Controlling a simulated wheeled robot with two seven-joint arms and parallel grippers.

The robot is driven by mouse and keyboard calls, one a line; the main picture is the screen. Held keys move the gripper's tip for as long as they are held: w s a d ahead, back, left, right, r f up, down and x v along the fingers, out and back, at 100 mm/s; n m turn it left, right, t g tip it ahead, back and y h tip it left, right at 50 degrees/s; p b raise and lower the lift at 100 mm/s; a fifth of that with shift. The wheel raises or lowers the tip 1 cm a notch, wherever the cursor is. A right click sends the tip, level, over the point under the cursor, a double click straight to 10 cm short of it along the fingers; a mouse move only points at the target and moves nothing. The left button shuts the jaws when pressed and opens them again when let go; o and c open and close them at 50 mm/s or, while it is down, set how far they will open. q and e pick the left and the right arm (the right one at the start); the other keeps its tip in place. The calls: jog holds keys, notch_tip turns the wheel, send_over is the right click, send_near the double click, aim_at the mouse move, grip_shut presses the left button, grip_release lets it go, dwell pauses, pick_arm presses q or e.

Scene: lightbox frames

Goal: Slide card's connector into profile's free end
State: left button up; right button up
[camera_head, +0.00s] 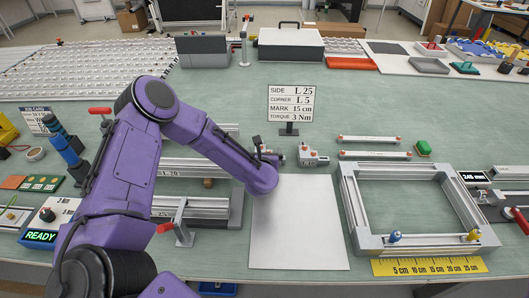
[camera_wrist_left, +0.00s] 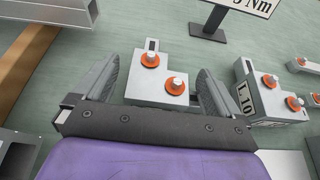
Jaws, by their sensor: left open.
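The card (camera_head: 291,104) on a stand reads SIDE L 25, CORNER L 5, MARK 15 cm, TORQUE 3 Nm. My left gripper (camera_head: 262,156) is low over the table, left of a grey connector (camera_head: 310,156). In the left wrist view my left gripper (camera_wrist_left: 158,88) is open, its fingers on either side of a grey corner connector (camera_wrist_left: 160,92) with two orange-ringed bolts. No label shows on it. A second connector marked L 10 (camera_wrist_left: 262,102) stands to its right. An aluminium profile frame (camera_head: 352,212) lies at the right. My right gripper is not in view.
A white sheet (camera_head: 297,235) lies bare in front of my gripper. Racked profiles (camera_head: 190,166), one marked L 20, are partly behind my arm. A yellow ruler (camera_head: 428,266) lies before the frame. Two thin bars (camera_head: 374,155) lie behind it. A box (camera_head: 48,236) reads READY.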

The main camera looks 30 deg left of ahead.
pick_arm(q)
jog(key=shift+s, duration=0.1)
jog(key=c, duration=1.1)
jog(key=shift+r, duration=0.1)
